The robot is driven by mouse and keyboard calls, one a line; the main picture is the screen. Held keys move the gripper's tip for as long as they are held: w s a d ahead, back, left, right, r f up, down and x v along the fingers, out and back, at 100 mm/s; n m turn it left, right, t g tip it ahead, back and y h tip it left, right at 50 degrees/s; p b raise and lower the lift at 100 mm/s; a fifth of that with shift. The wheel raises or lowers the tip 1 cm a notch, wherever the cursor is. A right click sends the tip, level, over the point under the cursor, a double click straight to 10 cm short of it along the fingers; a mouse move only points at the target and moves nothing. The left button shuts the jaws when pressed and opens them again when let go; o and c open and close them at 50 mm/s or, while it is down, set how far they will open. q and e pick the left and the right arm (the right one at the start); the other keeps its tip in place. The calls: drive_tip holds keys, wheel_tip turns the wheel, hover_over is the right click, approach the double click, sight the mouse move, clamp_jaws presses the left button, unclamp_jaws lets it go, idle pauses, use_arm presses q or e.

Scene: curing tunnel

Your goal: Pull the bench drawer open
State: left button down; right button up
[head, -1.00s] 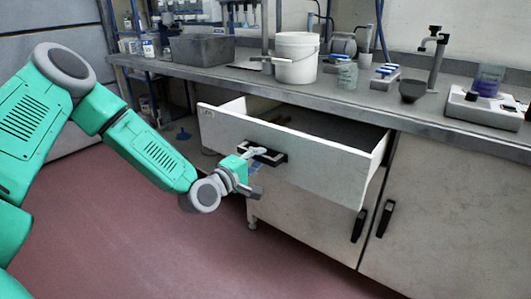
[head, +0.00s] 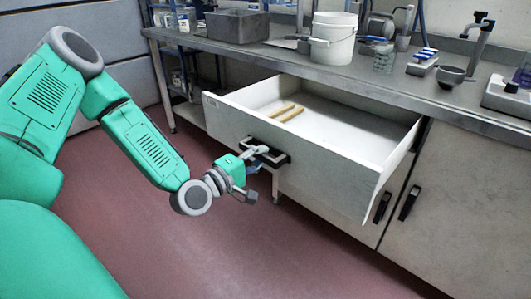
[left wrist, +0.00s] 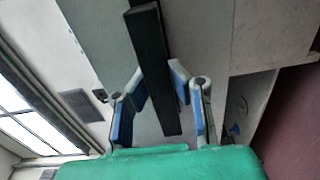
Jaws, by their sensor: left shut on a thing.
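The white bench drawer (head: 300,166) stands pulled well out from under the grey bench, its inside open to view. Its black bar handle (head: 268,153) is on the front panel, and it also shows in the left wrist view (left wrist: 150,60). My left gripper (head: 258,156) is at this handle, with its fingers on either side of the bar and shut on it. In the left wrist view the blue-padded fingers (left wrist: 160,88) flank the black bar. My right gripper is not in view.
Two tan sticks (head: 287,112) lie in the drawer. The bench top (head: 300,58) carries a white bucket (head: 333,38), a grey bin (head: 237,25) and lab gear. Cupboard doors with black handles (head: 409,203) are at the right. The red floor in front is clear.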

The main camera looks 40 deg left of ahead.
use_arm(q)
drive_tip(key=shift+w+a+f+y, duration=0.1)
drive_tip(key=shift+a+y, duration=0.2)
drive_tip(key=shift+a, duration=0.2)
drive_tip(key=c, duration=1.5)
unclamp_jaws()
drive_tip(key=shift+o, duration=0.5)
drive_tip(key=shift+a+f, duration=0.15)
drive_tip(key=shift+a, duration=0.2)
drive_tip(key=shift+s+d, duration=0.2)
drive_tip(key=shift+s, duration=0.05)
drive_tip(key=s, duration=0.4)
drive_tip(key=shift+s+d, duration=0.15)
drive_tip(key=s+a, duration=0.1)
drive_tip(key=s, duration=0.6)
drive_tip(key=shift+a, duration=0.2)
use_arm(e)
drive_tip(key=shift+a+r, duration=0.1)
use_arm(q)
drive_tip(key=shift+s+a+f, duration=0.1)
